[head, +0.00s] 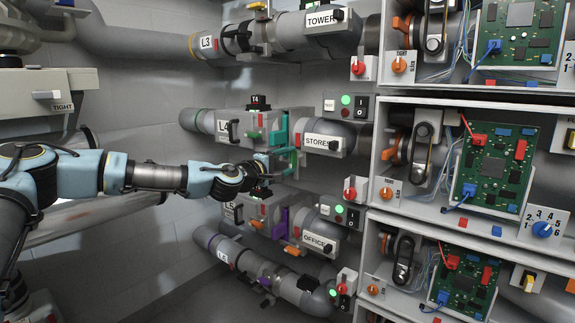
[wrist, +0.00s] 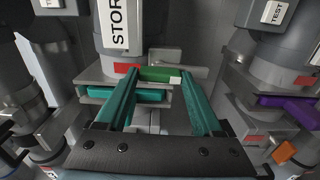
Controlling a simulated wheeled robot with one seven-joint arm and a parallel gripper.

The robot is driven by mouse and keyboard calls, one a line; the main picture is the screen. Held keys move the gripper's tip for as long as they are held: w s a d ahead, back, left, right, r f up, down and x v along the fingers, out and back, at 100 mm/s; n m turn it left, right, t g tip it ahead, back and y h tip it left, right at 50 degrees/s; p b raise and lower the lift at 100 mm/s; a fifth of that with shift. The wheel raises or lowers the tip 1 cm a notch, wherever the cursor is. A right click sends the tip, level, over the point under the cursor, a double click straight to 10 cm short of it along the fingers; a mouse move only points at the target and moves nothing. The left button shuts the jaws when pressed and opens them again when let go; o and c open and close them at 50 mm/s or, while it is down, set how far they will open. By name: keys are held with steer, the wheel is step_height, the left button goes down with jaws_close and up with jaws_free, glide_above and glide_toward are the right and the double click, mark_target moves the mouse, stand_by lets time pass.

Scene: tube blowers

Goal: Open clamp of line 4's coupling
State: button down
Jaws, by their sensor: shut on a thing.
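Line 4's pipe runs from its L4 label (head: 223,127) to the STORES label (head: 323,144); its coupling lies between. The STORES label also shows in the wrist view (wrist: 117,25). A teal plate (wrist: 145,95) crosses the coupling. Just beyond it is a green bar (wrist: 160,73) with a small white block at its edge. My gripper (wrist: 160,80) has teal fingers on either side of that bar and is shut on it. In the head view my gripper (head: 280,160) reaches line 4 from the lower left. The exact finger contact is partly hidden.
Line 3's pipe (head: 290,32) runs above. Below are the OFFICE line (head: 318,242), with a purple plate (wrist: 290,104), and another pipe (head: 285,283). Cabinets with circuit boards (head: 500,160) stand at the right. Neighbouring brackets leave little room beside the fingers.

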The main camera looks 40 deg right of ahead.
steer(key=shift+n, duration=0.3)
steer(key=shift+c, duration=0.2)
jaws_free()
steer(key=shift+a, duration=0.1)
steer(key=s+a+b, duration=0.1)
steer(key=s+a, duration=0.1)
steer(key=a, duration=0.8)
steer(key=shift+a, duration=0.25)
steer(key=shift+f, duration=0.1)
